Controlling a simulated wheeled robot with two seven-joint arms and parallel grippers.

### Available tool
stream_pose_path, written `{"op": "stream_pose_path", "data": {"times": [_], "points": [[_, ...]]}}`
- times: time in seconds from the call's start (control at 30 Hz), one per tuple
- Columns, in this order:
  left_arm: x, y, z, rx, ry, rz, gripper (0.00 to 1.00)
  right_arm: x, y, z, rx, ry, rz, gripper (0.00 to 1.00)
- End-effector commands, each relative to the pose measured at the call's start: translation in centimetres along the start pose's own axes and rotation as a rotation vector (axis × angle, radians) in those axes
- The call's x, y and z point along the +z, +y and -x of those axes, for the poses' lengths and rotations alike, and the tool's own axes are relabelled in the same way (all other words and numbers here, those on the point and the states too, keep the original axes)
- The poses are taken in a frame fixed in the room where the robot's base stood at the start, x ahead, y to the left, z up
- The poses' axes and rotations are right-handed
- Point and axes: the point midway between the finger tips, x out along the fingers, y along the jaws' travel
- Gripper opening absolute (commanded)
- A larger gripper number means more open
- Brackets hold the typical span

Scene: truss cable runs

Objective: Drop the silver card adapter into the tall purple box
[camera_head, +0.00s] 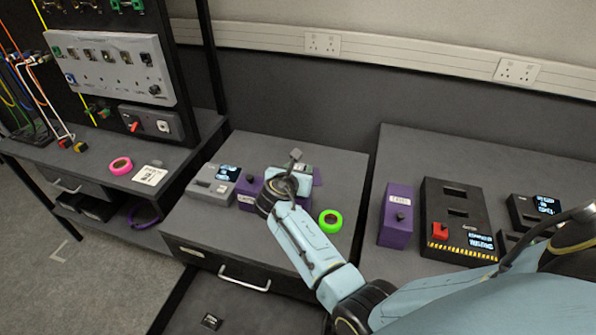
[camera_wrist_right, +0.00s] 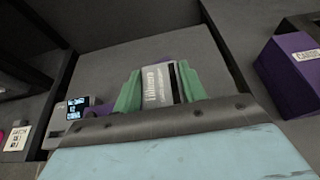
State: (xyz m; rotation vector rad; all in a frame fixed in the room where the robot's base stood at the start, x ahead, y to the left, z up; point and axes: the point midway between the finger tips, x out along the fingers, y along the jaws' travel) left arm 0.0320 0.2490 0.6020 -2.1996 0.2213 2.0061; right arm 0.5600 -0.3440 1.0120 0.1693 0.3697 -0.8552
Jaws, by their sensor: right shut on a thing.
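My right gripper (camera_head: 290,174) hangs over the middle grey table. In the right wrist view, its green fingers (camera_wrist_right: 160,88) are shut on the silver card adapter (camera_wrist_right: 158,84), a flat piece with dark and light print. In the head view the wrist mostly hides the adapter. The tall purple box (camera_head: 397,218) stands upright on the right table, to the right of the gripper and apart from it. It also shows at the right of the wrist view (camera_wrist_right: 296,72), with a white label. My left gripper is not in view.
A lower purple box (camera_head: 247,191) is partly hidden by my wrist. A grey device with a screen (camera_head: 213,184) and a green tape roll (camera_head: 330,220) share the middle table. A black device with a red knob (camera_head: 455,220) stands right of the tall box. A gap separates the tables.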

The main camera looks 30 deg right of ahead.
Motion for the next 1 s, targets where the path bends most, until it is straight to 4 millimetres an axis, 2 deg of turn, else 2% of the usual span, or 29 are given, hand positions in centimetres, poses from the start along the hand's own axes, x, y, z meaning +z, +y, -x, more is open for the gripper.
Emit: {"op": "stream_pose_path", "data": {"times": [0.1,0.37,0.4,0.6,0.87,1.0], "points": [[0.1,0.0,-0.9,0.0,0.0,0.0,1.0,-0.6,0.0,-0.3,0.001,-0.001,-0.002,0.19],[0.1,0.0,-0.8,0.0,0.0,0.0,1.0,-0.5,0.0,-0.2,0.001,-0.001,-0.001,0.19],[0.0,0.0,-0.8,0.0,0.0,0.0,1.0,-0.5,0.0,-0.2,0.001,-0.001,-0.001,0.43],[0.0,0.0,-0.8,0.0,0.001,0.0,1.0,-0.5,0.0,-0.2,0.001,-0.001,-0.001,0.67],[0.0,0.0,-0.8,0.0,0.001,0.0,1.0,-0.6,0.0,-0.2,0.001,0.0,-0.001,0.67],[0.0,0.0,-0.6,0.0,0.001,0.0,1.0,-0.6,0.1,0.9,0.002,0.001,0.0,0.67]]}}
